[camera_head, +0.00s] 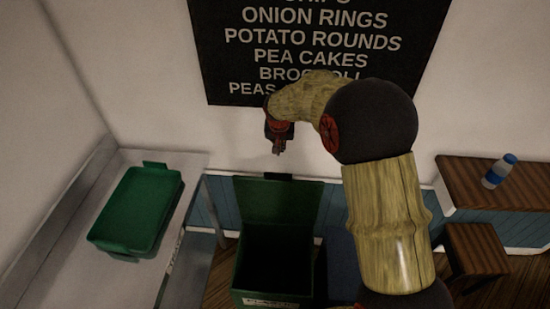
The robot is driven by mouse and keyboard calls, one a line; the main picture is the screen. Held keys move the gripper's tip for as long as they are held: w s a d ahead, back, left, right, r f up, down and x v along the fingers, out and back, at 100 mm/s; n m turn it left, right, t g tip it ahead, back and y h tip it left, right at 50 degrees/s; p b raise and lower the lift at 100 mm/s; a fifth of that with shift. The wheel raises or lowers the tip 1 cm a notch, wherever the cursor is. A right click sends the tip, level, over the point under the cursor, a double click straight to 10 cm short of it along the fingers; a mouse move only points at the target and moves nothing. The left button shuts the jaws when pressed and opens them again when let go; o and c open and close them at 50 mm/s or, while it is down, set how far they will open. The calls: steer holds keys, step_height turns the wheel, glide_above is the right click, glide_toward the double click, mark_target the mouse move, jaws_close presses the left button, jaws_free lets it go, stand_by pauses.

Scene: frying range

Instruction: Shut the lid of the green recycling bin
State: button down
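The green recycling bin (240,279) stands on the floor near the bottom centre, with a white label on its front. Its green lid (277,201) is raised upright at the back, against the wall side, and the dark inside of the bin shows. A small dark tab sits at the lid's top edge. My gripper (279,148) points downward above the lid's top edge, apart from it in the picture. Its fingers are small and dark here, so I cannot tell whether they are open or shut. I see nothing held in it.
A green tray (140,212) lies on a pale counter (122,278) at left. A blue bin (342,262) stands right of the green one, partly hidden by my arm. A bottle (499,171) lies on a wooden table (467,189) above a stool (473,248). A menu board (222,55) hangs behind.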

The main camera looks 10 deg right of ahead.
step_height(320, 180, down, 9)
steer(key=shift+s+b, duration=0.2)
steer(key=shift+b, duration=0.1)
stand_by(0.5)
steer(key=shift+s+f, duration=0.1)
steer(key=shift+f, duration=0.1)
